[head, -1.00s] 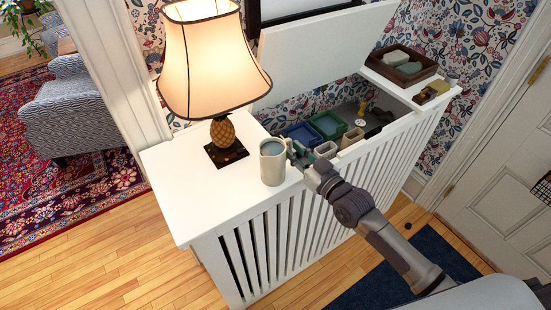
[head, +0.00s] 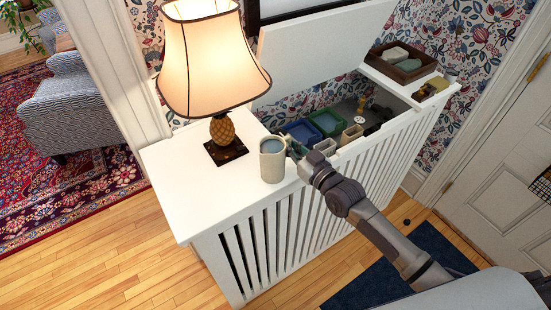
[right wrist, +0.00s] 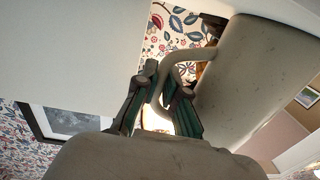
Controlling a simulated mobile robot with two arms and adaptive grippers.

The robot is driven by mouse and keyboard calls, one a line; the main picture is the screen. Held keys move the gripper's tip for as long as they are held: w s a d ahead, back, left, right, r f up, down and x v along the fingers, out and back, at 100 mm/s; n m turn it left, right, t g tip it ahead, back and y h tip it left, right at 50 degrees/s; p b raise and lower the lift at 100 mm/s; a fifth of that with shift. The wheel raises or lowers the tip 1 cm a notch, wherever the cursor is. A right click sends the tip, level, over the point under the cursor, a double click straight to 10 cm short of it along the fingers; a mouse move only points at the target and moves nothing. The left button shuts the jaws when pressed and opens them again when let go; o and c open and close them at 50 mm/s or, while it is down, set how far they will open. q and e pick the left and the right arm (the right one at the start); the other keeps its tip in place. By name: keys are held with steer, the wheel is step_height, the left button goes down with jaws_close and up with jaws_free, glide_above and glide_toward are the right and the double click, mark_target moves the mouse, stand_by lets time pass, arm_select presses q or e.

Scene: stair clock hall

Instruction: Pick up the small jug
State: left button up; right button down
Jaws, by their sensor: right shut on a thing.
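The small jug (head: 272,162) is cream-coloured and stands upright on the white cabinet top (head: 180,190), to the right of the lamp, with something bluish-grey inside it. My right gripper (head: 293,150) is at the jug's right side, partly hidden behind it and my wrist. In the right wrist view, the green-padded fingers of the gripper (right wrist: 162,100) are closed around the jug's curved handle (right wrist: 168,75), and the jug body (right wrist: 250,85) fills the right side. My left gripper is not in view.
A lit lamp (head: 212,70) with a pineapple base stands close left of the jug. Behind my gripper, an open compartment holds a blue tray (head: 300,132) and a green tray (head: 327,123). A raised white lid (head: 325,50) stands above. A brown tray (head: 402,62) sits at the far right end.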

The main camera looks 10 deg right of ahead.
steer(key=shift+r, duration=0.25)
steer(key=shift+r, duration=0.15)
steer(key=shift+r+b, duration=0.4)
steer(key=shift+r, duration=1.25)
steer(key=w+d+r+b, duration=0.1)
steer(key=d+r+b, duration=0.1)
steer(key=d, duration=0.3)
steer(key=w+d+r+b, duration=0.2)
steer(key=d+r, duration=0.3)
steer(key=d, duration=0.1)
steer(key=shift+w+b, duration=0.25)
steer(key=shift+b, duration=0.05)
steer(key=shift+w+d, duration=0.1)
